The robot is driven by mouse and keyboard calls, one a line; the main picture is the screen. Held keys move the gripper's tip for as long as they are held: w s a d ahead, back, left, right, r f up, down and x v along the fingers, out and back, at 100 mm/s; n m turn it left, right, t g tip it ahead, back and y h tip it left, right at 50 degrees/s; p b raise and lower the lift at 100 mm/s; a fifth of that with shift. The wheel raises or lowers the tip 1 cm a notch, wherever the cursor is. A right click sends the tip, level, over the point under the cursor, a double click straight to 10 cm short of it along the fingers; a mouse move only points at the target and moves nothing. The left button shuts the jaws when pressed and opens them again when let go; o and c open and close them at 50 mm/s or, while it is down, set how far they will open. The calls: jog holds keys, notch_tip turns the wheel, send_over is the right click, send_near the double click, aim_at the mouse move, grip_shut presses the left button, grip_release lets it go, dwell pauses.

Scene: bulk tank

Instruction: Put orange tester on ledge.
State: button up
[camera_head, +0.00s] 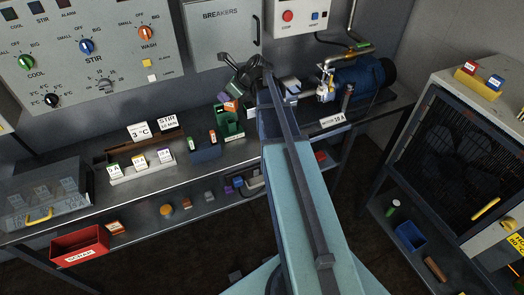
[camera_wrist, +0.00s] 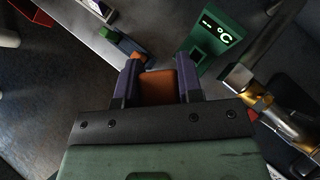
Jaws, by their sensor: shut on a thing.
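My gripper (camera_head: 231,101) is over the counter; in the wrist view its two purple fingers (camera_wrist: 158,84) are shut on the orange tester (camera_wrist: 158,88). A small part of the tester (camera_head: 231,105) shows in the head view, above the green °C device (camera_head: 229,127). The tester is apart from the counter as far as I can tell. A long brown strip with upright 3 °C and STIR cards looks like the ledge (camera_head: 115,158), at the back of the counter left of my gripper. The cards partly hide it.
A blue holder (camera_head: 205,152) with small green and orange pieces stands left of the green device (camera_wrist: 210,42). A white rack (camera_head: 143,172) holds several tags. A clear box (camera_head: 48,203) stands at far left. A motor (camera_head: 358,85) with piping is at right.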

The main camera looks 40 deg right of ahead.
jog(key=shift+s+d, duration=0.1)
jog(key=shift+d, duration=0.05)
jog(key=shift+f+b, duration=0.35)
jog(key=shift+f, duration=0.05)
jog(key=f+b, duration=2)
jog(key=shift+w, duration=0.2)
jog(key=shift+r+p, duration=0.35)
jog(key=shift+f, duration=0.1)
jog(key=o, duration=0.7)
jog(key=shift+c, duration=0.2)
